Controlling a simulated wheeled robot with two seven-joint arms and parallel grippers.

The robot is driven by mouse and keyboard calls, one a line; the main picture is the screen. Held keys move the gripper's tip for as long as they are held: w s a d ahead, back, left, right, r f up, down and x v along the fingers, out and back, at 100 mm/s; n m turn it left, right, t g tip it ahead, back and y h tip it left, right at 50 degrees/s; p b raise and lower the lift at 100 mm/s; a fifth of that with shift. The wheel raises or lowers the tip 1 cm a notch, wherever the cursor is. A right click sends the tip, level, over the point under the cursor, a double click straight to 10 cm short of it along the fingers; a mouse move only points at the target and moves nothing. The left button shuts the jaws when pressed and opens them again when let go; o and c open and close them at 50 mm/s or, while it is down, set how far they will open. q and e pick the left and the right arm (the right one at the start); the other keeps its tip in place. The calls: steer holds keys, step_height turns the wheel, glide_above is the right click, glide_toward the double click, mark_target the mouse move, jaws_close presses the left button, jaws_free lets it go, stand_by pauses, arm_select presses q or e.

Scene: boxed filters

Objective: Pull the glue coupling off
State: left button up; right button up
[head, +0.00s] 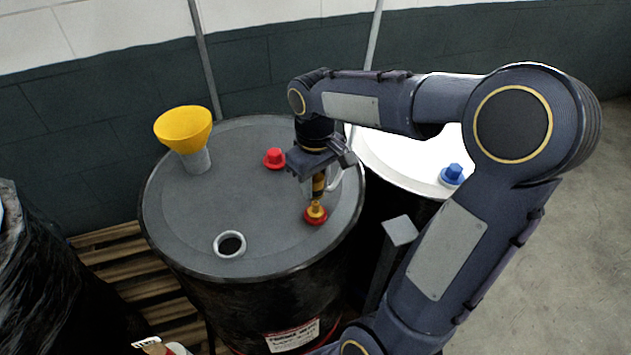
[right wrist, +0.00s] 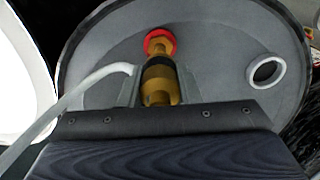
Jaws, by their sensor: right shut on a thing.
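The glue coupling (head: 318,187) is a brass-coloured piece with a dark band, standing on a red-collared fitting (head: 316,216) at the right side of the black drum's lid (head: 225,205). My right gripper (head: 320,178) is shut on the coupling from above. In the right wrist view the coupling (right wrist: 159,82) sits between the fingers, its far end at the red ring (right wrist: 159,42). I see no clear gap between coupling and fitting. A pale hose (right wrist: 85,85) runs from the coupling's side. My left gripper is not in view.
The lid also carries a yellow funnel (head: 183,128), a red cap (head: 274,158) and an open round hole (head: 230,244). A white-topped drum with a blue cap (head: 452,174) stands close at the right. A wooden pallet (head: 115,250) and a black-wrapped load (head: 45,290) are at left.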

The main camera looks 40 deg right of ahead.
step_height(320, 180, up, 3)
steer(key=shift+f+p, duration=0.2)
steer(key=shift+p, duration=0.9)
steer(key=shift+r, duration=3.25)
